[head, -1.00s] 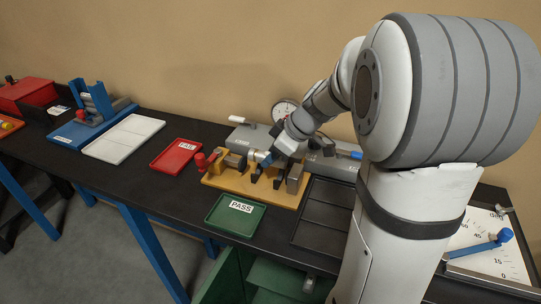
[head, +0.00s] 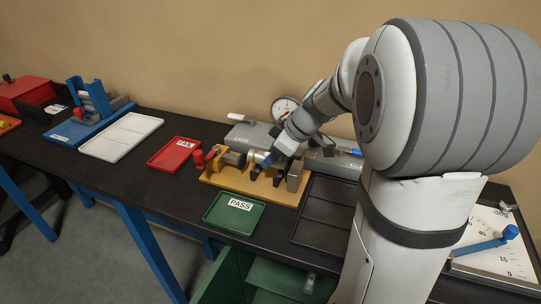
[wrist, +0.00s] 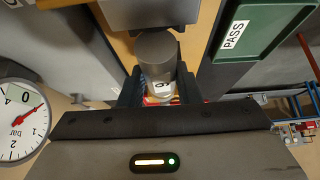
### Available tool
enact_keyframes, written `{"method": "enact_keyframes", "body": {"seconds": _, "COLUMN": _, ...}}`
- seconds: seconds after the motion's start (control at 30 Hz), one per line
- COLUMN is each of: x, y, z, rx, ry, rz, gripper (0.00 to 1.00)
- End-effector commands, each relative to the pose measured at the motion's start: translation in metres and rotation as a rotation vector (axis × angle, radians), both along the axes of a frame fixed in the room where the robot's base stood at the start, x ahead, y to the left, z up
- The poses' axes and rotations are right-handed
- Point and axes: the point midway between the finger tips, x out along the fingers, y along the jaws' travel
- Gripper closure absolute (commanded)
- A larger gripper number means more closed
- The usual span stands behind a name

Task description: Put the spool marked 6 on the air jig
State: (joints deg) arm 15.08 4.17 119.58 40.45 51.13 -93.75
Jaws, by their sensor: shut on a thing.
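The air jig's tan base (head: 222,179) stands mid-bench, with a red knob at its left end and metal blocks on top. My gripper (head: 266,174) is low over the jig, between its end pieces. In the wrist view my gripper (wrist: 160,92) is shut on a grey cylindrical spool (wrist: 157,52) with a white label that reads 6, upside down. The spool lies in line with the jig, close to a grey block (wrist: 150,12). Whether it touches the jig's supports is hidden. The gripper hides most of the spool in the head view.
A green PASS tray (head: 222,222) lies in front of the jig, a red FAIL tray (head: 170,160) to its left. A grey unit (head: 246,133) and round gauge (head: 285,108) stand behind. A black divided tray (head: 325,220) is close on the right. A white tray (head: 120,150) lies farther left.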

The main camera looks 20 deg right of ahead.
Motion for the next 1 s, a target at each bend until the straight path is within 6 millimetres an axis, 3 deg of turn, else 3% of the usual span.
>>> {"method": "enact_keyframes", "body": {"seconds": 0.43, "x": -0.001, "y": 0.000, "z": -0.015, "rx": -0.001, "ry": -0.001, "rz": 0.000, "gripper": 0.96}}
{"method": "enact_keyframes", "body": {"seconds": 1.0, "x": -0.001, "y": 0.000, "z": -0.017, "rx": -0.001, "ry": -0.001, "rz": 0.000, "gripper": 0.96}}
